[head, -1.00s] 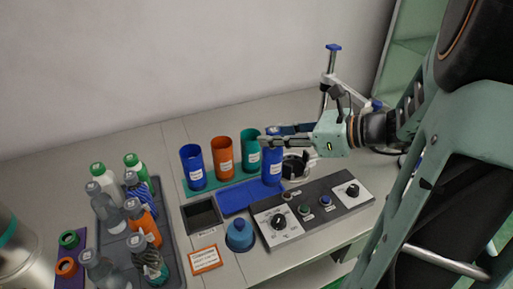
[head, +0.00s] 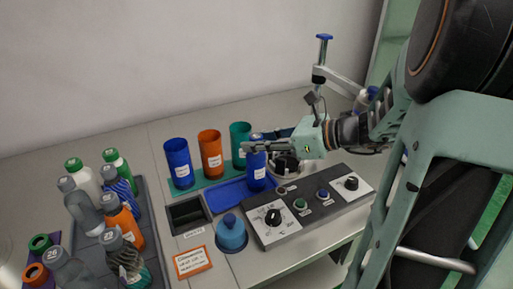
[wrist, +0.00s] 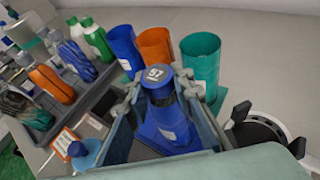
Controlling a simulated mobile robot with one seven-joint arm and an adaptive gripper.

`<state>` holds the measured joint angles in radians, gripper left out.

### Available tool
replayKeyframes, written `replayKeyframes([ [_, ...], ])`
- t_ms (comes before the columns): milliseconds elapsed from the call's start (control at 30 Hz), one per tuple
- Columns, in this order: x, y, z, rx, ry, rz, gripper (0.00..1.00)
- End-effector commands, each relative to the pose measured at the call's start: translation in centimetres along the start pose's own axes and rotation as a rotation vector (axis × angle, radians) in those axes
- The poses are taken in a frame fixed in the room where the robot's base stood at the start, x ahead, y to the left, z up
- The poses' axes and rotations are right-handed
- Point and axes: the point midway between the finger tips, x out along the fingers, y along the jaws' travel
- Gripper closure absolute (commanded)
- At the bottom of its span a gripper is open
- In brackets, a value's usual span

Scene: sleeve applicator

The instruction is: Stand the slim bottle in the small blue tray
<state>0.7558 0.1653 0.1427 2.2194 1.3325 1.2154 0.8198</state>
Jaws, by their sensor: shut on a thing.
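The slim bottle (head: 257,174) is blue with a white label and a dark round cap marked 57 (wrist: 157,75). My gripper (head: 252,146) is shut around its upper part, and the two fingers flank it in the wrist view (wrist: 160,98). The bottle is upright, over the right end of the small blue tray (head: 227,196). Its base appears at or very near the tray floor; I cannot tell whether it touches.
Blue (head: 179,164), orange (head: 210,154) and teal (head: 240,145) cups stand behind the tray. A control panel with knobs (head: 310,207) lies in front right. A blue domed object (head: 231,234) and a dark empty bin (head: 187,214) are nearby. Several bottles stand in a grey tray (head: 152,215) at left.

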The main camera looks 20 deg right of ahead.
Motion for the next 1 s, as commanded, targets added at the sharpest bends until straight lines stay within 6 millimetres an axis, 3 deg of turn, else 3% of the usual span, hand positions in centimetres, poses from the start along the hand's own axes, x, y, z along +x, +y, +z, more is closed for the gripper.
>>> replayKeyframes([
  [333,0.1,0.0,-0.2,-0.001,-0.001,0.0,1.0],
  [367,0.1,0.0,-0.2,-0.001,0.0,0.0,0.75],
  [500,0.1,0.0,-0.2,-0.001,0.0,0.0,0.61],
  [833,-0.1,0.0,0.3,-0.001,0.0,0.0,0.61],
  [1000,-2.5,-0.1,0.3,0.0,0.0,-0.004,0.61],
])
